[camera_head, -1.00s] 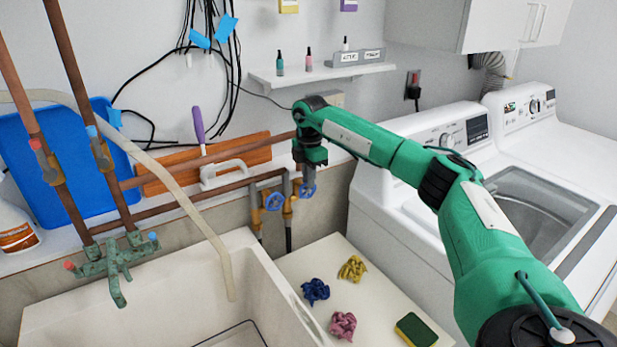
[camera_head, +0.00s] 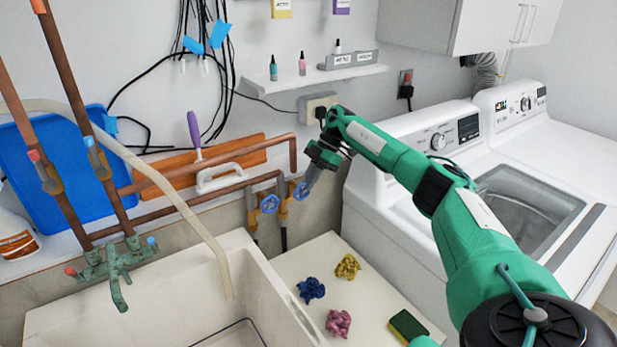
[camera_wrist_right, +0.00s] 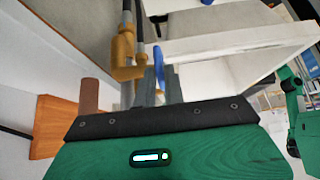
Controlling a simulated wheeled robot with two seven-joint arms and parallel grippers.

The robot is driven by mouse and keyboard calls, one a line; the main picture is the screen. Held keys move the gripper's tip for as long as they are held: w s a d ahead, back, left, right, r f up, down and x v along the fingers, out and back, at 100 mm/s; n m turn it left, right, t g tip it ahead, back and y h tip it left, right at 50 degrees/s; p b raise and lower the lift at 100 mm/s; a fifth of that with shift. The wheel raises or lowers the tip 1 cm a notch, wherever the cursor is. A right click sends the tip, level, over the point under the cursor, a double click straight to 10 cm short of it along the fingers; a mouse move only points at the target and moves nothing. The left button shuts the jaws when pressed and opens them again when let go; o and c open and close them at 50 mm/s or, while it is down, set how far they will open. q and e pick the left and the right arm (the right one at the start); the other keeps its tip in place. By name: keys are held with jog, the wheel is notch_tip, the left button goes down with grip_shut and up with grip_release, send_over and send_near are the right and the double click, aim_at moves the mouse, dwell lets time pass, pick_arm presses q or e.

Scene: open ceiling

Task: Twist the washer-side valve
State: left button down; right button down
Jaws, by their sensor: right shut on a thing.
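Two blue round valve handles sit on brass valves at the pipes beyond the sink. The left valve handle (camera_head: 269,204) is free. The washer-side valve handle (camera_head: 300,191) is the right one, nearer the washer. My right gripper (camera_head: 308,184) reaches it from the upper right and is shut on its rim. In the right wrist view, the blue handle (camera_wrist_right: 158,62) shows edge-on between the two grey fingers of my right gripper (camera_wrist_right: 158,82), in front of the brass valve body (camera_wrist_right: 124,52).
The white washer (camera_head: 400,217) stands close on the right. Below are the sink (camera_head: 246,262) and a counter with crumpled cloths (camera_head: 339,322) and a sponge (camera_head: 407,325).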

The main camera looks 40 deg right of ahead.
jog(key=shift+d, duration=0.1)
dwell(0.4)
jog(key=c, duration=1.5)
grip_release()
notch_tip(320, 180, up, 20)
jog(key=shift+f+b, duration=0.1)
jog(key=shift+b, duration=1.05)
